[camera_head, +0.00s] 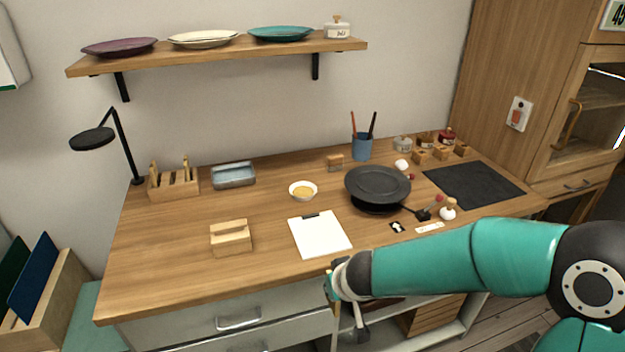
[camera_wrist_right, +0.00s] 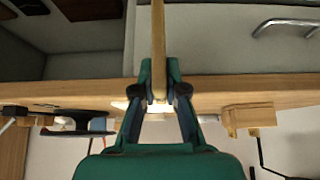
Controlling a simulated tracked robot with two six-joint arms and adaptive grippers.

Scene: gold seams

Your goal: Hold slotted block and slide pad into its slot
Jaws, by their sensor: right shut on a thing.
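The slotted block (camera_head: 231,241) is light wood with a groove along its top, and it sits upright on the front left of the table. It also shows in the right wrist view (camera_wrist_right: 246,117), upside down, at the right. My right gripper (camera_head: 330,285) is at the table's front edge, right of the block and well apart from it. In the right wrist view its fingers (camera_wrist_right: 158,84) are shut on a thin tan piece (camera_wrist_right: 158,40), seen edge-on, which may be the pad. My left gripper is not in view.
A white clipboard (camera_head: 320,236) lies right of the block. A black pan (camera_head: 377,184), a small bowl (camera_head: 302,189) and a dark mat (camera_head: 473,184) are farther back or right. A wooden holder (camera_head: 174,185) stands back left. The tabletop around the block is clear.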

